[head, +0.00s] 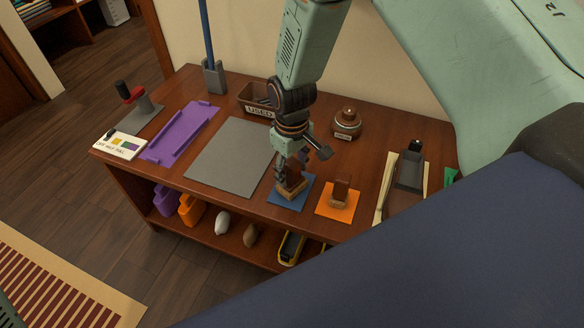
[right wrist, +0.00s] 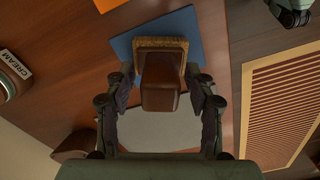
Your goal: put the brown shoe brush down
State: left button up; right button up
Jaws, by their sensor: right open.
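The brown shoe brush (right wrist: 163,84) stands on the blue mat (head: 284,199) near the table's front edge, handle up and bristles down. It also shows in the head view (head: 292,186). My right gripper (right wrist: 162,91) is open, with one finger on each side of the brush; a gap shows beside the handle. A second brown-handled brush (head: 341,192) stands on the orange mat (head: 333,211) just to the right. A greenish part of mine, perhaps my left gripper, is cut off at the top right of the right wrist view; its jaws cannot be made out.
The brown wooden table (head: 236,88) also carries a grey mat (head: 230,156), a purple tray (head: 180,133), a bin labelled USED (head: 252,98) and a cream jar (head: 347,122). The grey mat is bare. A shelf below holds several items.

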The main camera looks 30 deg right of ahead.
notch_tip(320, 180, up, 12)
jog(key=p, duration=0.5)
jog(key=shift+r, duration=0.2)
jog(key=shift+m, duration=0.9)
jog(key=s+f, duration=1.1)
jog(key=s, duration=0.1)
jog(key=shift+a+f, duration=0.1)
jog(key=shift+f, duration=0.25)
pick_arm(q)
notch_tip(320, 180, up, 5)
pick_arm(e)
jog(key=s+f+m, duration=0.1)
jog(key=s+f, duration=0.1)
jog(key=s, duration=0.6)
jog(key=s+f+m, duration=0.1)
jog(key=s, duration=0.8)
jog(key=shift+s+f, duration=0.15)
jog(key=shift+f, duration=0.25)
